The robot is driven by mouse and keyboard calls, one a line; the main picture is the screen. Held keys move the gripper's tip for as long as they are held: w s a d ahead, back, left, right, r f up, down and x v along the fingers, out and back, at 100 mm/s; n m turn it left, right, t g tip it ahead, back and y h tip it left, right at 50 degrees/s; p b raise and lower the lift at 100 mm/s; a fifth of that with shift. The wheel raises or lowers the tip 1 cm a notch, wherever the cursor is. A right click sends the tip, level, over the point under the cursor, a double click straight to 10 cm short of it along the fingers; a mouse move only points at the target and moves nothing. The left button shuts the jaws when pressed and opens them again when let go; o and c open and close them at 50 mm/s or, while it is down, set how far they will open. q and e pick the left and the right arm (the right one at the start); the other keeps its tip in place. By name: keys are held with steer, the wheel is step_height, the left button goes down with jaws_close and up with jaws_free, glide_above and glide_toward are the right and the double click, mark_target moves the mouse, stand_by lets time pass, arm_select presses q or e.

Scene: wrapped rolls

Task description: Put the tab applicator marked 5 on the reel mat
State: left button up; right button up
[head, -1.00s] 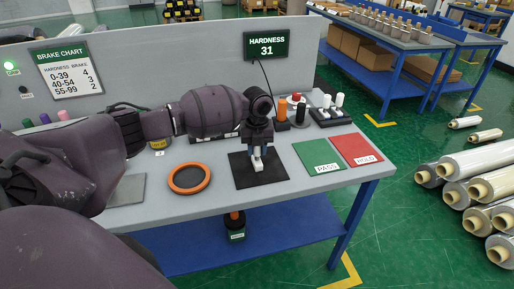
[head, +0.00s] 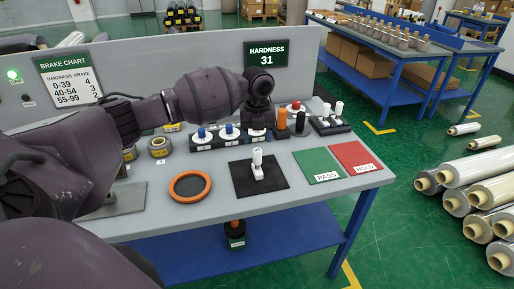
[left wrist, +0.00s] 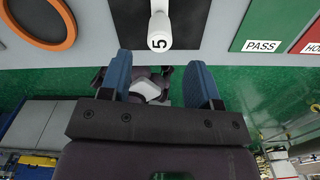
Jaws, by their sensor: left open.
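The black mat carries no label I can read. My left gripper (head: 258,132) is above and behind the applicator, apart from it. In the left wrist view the left gripper (left wrist: 158,78) has its blue fingers spread with nothing held between them. My right gripper is not in view.
An orange-rimmed round tray (head: 190,187) lies left of the mat. Green PASS (head: 318,164) and red HOLD (head: 354,155) mats lie right.

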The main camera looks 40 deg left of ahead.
arm_select(q)
steer(key=shift+r, duration=1.9)
